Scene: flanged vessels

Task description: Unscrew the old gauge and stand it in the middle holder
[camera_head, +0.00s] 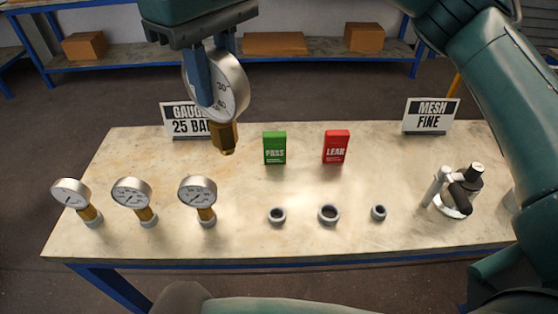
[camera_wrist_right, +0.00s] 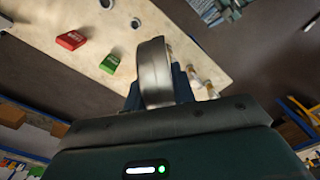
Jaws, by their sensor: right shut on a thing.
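My right gripper (camera_head: 210,75) is at the top of the head view, fingers down, shut on a round gauge (camera_head: 235,88) with a white dial and a brass threaded stem (camera_head: 224,138). The gauge hangs in the air, stem down and slightly tilted, in front of the 25 bar sign. The right wrist view shows its metal case (camera_wrist_right: 154,75) edge-on between the blue fingers. Three empty grey ring holders stand in a row on the table: left (camera_head: 277,215), middle (camera_head: 328,214) and right (camera_head: 379,212). My left gripper is not in view.
Three similar gauges (camera_head: 131,193) stand in small grey bases at the table's left. A green PASS block (camera_head: 274,148), a red LEAK block (camera_head: 336,146), a gauge sign (camera_head: 186,119) and a mesh sign (camera_head: 431,115) are behind. A metal fitting with a black handle (camera_head: 460,193) stands right.

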